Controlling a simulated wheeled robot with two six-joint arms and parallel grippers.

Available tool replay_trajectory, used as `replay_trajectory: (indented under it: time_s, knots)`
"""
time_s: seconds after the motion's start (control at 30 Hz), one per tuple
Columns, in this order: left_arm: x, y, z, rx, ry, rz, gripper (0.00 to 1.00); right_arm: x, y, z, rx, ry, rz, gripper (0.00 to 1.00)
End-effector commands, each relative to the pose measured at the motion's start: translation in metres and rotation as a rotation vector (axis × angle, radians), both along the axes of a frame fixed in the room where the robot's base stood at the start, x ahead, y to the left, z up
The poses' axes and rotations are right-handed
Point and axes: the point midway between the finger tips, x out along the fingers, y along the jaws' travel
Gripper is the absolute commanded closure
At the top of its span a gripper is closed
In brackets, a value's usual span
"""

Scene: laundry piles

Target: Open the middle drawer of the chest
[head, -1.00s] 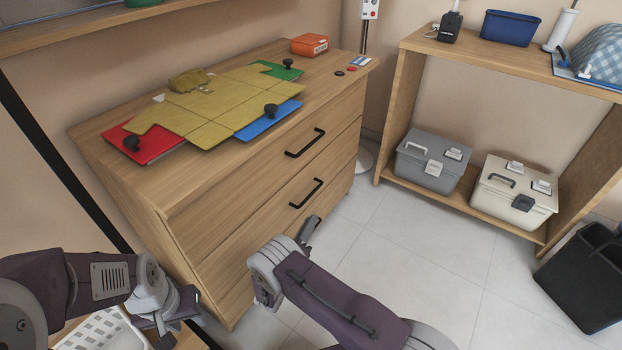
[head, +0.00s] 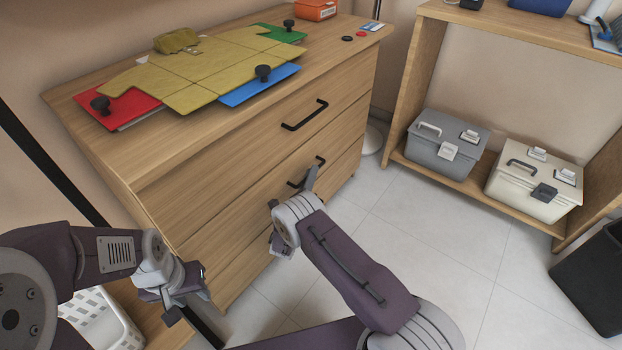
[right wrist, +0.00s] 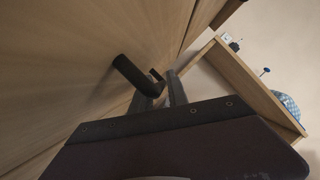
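The wooden chest (head: 255,160) stands at centre with its drawers flush in the front. The top drawer has a black bar handle (head: 305,115). The middle drawer's black handle (head: 297,182) is partly hidden by my right gripper (head: 308,187), which is right at it. In the right wrist view a black handle (right wrist: 131,73) shows just beyond the two fingers of my right gripper (right wrist: 161,95). The fingers are apart; I cannot tell whether the handle bar is between them or touches them. My left gripper (head: 188,292) hangs at lower left, away from the chest's handles; its fingers are unclear.
A shelf (head: 420,75) with a grey case (head: 447,143) and a cream case (head: 533,183) stands right. A white basket (head: 105,318) is lower left.

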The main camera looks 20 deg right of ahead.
Motion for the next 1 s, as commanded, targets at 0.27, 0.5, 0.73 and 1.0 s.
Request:
replay_trajectory:
  time_s: [0.27, 0.5, 0.73, 1.0]
  knots:
    - [0.0000, 0.0000, -0.0003, 0.000, 0.000, 0.000, 0.60, 0.0017, -0.0012, 0.0012, 0.000, 0.000, -0.001, 0.86]
    - [0.0000, 0.0000, -0.0003, 0.000, 0.000, 0.000, 0.60, 0.0014, -0.0012, 0.0010, 0.000, 0.000, -0.001, 1.00]
    - [0.0000, 0.0000, -0.0003, 0.000, 0.000, 0.000, 0.60, 0.0013, -0.0012, 0.0007, 0.000, 0.000, -0.001, 1.00]
    - [0.0000, 0.0000, -0.0004, 0.000, 0.000, 0.000, 0.60, 0.0011, -0.0011, 0.0004, 0.000, 0.002, -0.001, 1.00]
